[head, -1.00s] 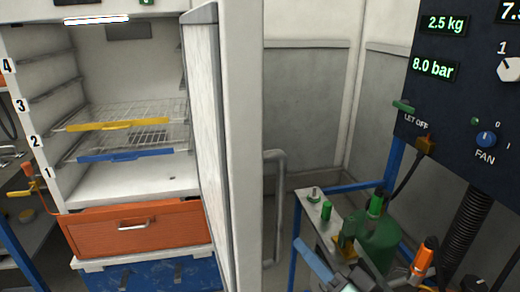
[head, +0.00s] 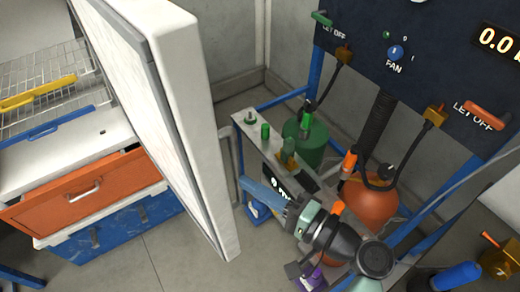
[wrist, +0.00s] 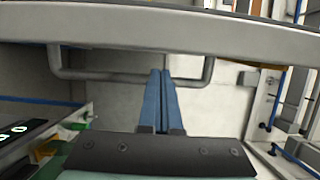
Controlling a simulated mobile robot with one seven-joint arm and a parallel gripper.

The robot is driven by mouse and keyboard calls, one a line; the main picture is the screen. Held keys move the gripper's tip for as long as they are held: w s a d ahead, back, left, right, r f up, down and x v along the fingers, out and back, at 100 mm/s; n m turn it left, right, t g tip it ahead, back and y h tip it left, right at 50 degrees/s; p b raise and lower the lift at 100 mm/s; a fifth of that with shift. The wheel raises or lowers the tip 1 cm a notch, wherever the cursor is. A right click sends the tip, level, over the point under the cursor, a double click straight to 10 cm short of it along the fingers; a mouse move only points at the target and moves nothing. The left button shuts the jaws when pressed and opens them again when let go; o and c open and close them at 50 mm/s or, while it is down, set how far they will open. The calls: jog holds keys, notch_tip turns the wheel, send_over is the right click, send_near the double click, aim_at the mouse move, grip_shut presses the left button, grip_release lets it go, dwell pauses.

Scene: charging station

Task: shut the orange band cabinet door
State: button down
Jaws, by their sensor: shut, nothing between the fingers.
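The white cabinet door (head: 185,130) stands open and is seen nearly edge-on in the head view. No orange band shows on its visible faces. Its grey bar handle (head: 224,133) is on the right side of the door. My gripper (head: 244,182) is shut and empty, with its blue fingers pointing left toward the handle. In the wrist view, the shut fingers (wrist: 161,74) overlap the middle of the handle bar (wrist: 110,78), below the door's edge (wrist: 150,35). I cannot tell whether they touch it.
Left of the door, the open cabinet holds wire racks (head: 45,85) above an orange drawer (head: 80,195) and a blue drawer (head: 115,225). A blue-framed cart with a green bottle (head: 305,140) and an orange bottle (head: 370,200) stands close right of my gripper. Grey floor shows below the door.

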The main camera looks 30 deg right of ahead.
jog(key=p+x, duration=0.1)
jog(key=x, duration=0.5)
dwell(0.3)
